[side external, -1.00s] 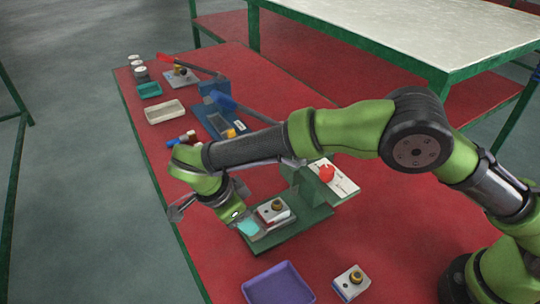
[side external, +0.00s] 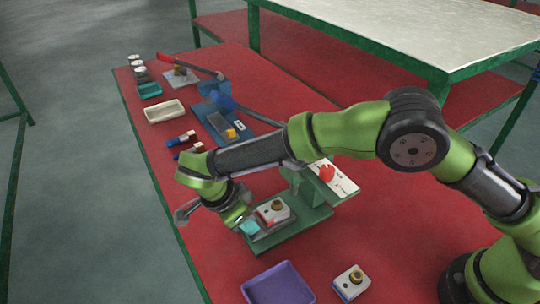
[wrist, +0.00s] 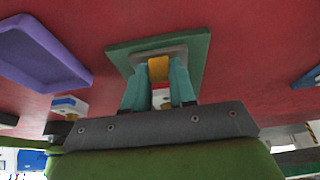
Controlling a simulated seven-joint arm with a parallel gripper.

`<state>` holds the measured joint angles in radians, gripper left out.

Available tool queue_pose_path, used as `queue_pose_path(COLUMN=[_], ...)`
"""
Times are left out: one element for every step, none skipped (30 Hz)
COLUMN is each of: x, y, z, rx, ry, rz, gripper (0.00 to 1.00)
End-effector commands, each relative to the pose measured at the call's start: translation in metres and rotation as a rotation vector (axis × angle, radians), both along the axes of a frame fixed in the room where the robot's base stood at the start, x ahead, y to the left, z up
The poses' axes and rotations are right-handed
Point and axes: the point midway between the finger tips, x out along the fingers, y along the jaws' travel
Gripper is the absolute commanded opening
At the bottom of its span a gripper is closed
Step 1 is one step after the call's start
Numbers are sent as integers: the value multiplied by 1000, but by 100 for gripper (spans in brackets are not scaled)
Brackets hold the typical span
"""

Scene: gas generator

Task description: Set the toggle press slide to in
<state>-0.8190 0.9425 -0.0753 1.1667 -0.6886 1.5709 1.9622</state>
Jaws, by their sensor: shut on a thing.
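A green machine base (side external: 310,219) stands on the red bench in the middle of the side view, with an upright green body behind it. A grey slide plate (side external: 270,239) lies on the base. A white block with a brass knob (side external: 274,212) sits at the slide, towards the upright. My gripper (side external: 247,227), with teal fingers, is at the slide's near-left end. In the wrist view my gripper (wrist: 159,85) has its fingers on both sides of an orange-yellow tab (wrist: 159,68) on the slide. The fingers partly hide the slide and block.
A red knob on a white plate (side external: 327,173) tops the green machine. A purple tray (side external: 279,285) and another white block (side external: 351,282) are at the front. A blue press (side external: 222,124), a cream tray (side external: 165,111) and several small parts stand farther back.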

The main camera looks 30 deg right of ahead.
Motion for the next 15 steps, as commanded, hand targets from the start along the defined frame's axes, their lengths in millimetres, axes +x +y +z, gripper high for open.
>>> queue_pose_path(x=[0,0,0,0,1,1,1,1,1,1,1,1,1,1,1], y=[0,0,-1,-3,-6,-11,-16,-21,-27,-31,-35,-40,-43,-46,-48], z=[0,0,1,1,1,1,1,1,2,1,1,2,1,1,1], rx=[0,0,0,-1,-1,-1,-2,-3,-2,-3,-2,-2,-2,-2,-2], ry=[-1,-1,-1,-1,0,0,0,0,-1,-1,-1,-1,-1,-1,-1], rz=[0,0,0,0,-1,-1,-1,-1,2,1,2,2,2,2,2], gripper=[0,0,0,0,0,0,0,0,0,0,0,0,0,0,0])
